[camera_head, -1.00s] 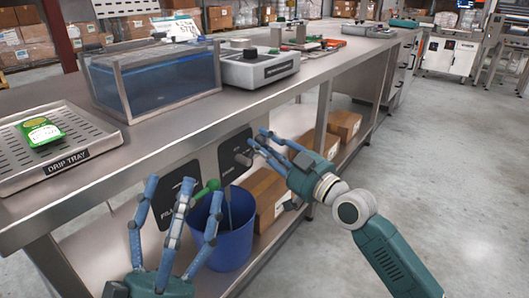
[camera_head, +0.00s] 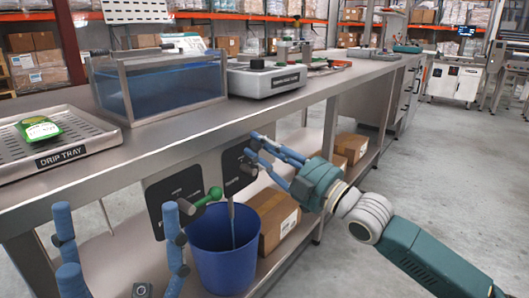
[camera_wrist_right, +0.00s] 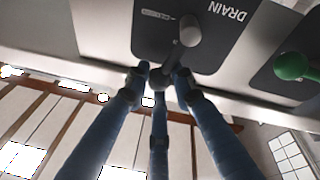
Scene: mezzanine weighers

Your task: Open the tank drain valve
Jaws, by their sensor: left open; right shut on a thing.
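The drain valve's dark panel (camera_head: 232,180) is under the bench edge; its printed DRAIN label shows in the right wrist view (camera_wrist_right: 228,12). A grey rounded handle (camera_wrist_right: 189,30) stands out from it. My right gripper (camera_head: 262,152) is at this valve, its fingers shut on the handle; in the right wrist view the fingertips (camera_wrist_right: 163,80) close around its lower end. The exact contact is partly hidden by the fingers. The tank (camera_head: 160,85) of blue liquid stands on the bench above. My left gripper (camera_head: 118,238) is open and empty at the lower left.
A second valve with a green handle (camera_head: 207,197) is left of the drain valve. A blue bucket (camera_head: 222,255) stands below, with a thin pale strand reaching into it. Cardboard boxes (camera_head: 280,222) sit on the lower shelf. A drip tray (camera_head: 85,140) is on the bench. Floor at right is clear.

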